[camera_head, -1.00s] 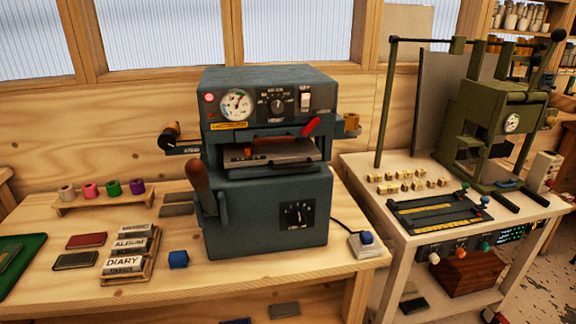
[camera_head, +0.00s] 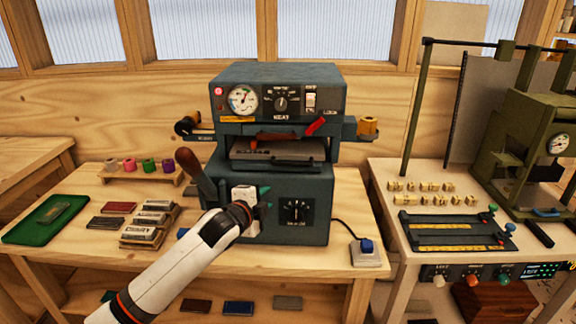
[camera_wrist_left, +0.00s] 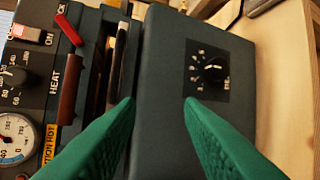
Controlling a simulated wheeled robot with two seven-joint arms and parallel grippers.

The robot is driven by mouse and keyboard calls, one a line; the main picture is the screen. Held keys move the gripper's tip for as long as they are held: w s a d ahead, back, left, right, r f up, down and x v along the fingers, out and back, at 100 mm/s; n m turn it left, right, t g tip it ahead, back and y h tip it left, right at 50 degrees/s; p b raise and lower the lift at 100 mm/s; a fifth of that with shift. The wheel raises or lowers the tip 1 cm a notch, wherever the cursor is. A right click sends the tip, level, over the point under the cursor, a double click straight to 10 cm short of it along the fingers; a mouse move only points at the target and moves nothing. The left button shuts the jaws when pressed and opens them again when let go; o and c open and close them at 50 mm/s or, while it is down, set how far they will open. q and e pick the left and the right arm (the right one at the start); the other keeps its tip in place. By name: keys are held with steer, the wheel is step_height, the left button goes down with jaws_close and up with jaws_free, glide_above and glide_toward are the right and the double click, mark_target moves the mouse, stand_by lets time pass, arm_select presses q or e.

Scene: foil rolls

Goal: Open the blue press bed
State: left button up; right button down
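The blue-grey press (camera_head: 230,185) stands on the wooden table. Its bed (camera_head: 275,149) is a grey plate in the front opening, with a dark bar handle (camera_head: 290,162) along its front edge. My left gripper (camera_head: 263,196) is in front of the press's lower body, below the bed, and hides part of that face. In the left wrist view its two green fingers (camera_wrist_left: 160,103) are spread apart with nothing between them, facing the plain front panel beside the lower dial (camera_wrist_left: 213,70). My right gripper is not in view.
A brown-handled lever (camera_head: 188,165) rises at the press's left side. A red lever (camera_head: 316,126) sits above the bed.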

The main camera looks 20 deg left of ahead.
mark_target(292, 165)
arm_select(q)
step_height(292, 165, up, 6)
steer(key=d+m, duration=0.2)
steer(key=shift+t+h, duration=0.4)
steer(key=p+x, duration=0.1)
steer(key=x, duration=1)
steer(key=shift+a, duration=0.2)
jaws_close()
